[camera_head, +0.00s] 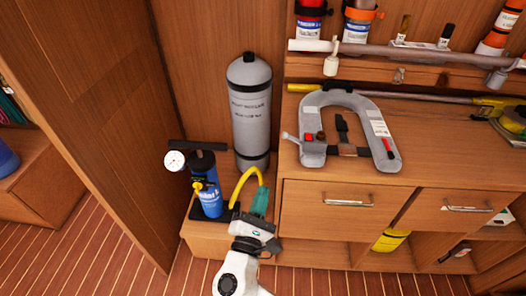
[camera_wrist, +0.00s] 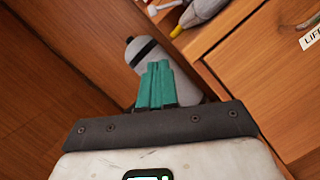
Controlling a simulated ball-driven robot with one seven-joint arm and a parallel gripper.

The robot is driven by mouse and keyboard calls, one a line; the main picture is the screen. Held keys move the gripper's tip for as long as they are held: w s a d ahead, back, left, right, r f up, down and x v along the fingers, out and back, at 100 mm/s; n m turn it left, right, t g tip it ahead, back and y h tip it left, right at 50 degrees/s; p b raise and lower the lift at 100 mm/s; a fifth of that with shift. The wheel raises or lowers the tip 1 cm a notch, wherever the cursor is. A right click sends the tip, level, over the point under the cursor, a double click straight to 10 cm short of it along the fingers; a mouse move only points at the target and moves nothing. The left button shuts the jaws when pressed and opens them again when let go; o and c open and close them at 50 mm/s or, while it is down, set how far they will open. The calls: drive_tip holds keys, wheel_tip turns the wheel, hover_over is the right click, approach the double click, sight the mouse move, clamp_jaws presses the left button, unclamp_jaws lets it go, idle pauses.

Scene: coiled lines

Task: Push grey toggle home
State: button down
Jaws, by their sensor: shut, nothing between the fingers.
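A grey horseshoe-shaped device (camera_head: 312,150) lies on the wooden counter, with a red square and a red strip on it. A small light-grey peg (camera_head: 290,137) sticks out from its left side; it may be the grey toggle, but I cannot tell for sure. My gripper (camera_head: 262,192) has teal fingers, shut and empty, below and left of the device and apart from it. In the wrist view the shut teal fingers (camera_wrist: 156,68) are in front of a grey cylinder (camera_wrist: 140,52). Part of a grey object (camera_wrist: 203,10) shows at the top edge.
A grey cylinder (camera_head: 251,105) stands behind my gripper. A blue pump (camera_head: 209,198) with a gauge and a yellow hose (camera_head: 240,183) stands to its left. Drawers (camera_head: 335,210) with handles are at the right. A grey rail (camera_head: 420,53) crosses above the counter. The striped floor is open at the left.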

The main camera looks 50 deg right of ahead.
drive_tip(key=shift+w+a, duration=0.15)
drive_tip(key=shift+a, duration=0.05)
drive_tip(key=shift+r, duration=0.1)
drive_tip(key=p, duration=0.4)
approach(293, 139)
drive_tip(key=w+d+r, duration=0.1)
drive_tip(key=w+d, duration=0.2)
drive_tip(key=w, duration=0.2)
drive_tip(key=shift+w+d, duration=0.2)
drive_tip(key=shift+d, duration=0.2)
drive_tip(key=shift+r, duration=0.15)
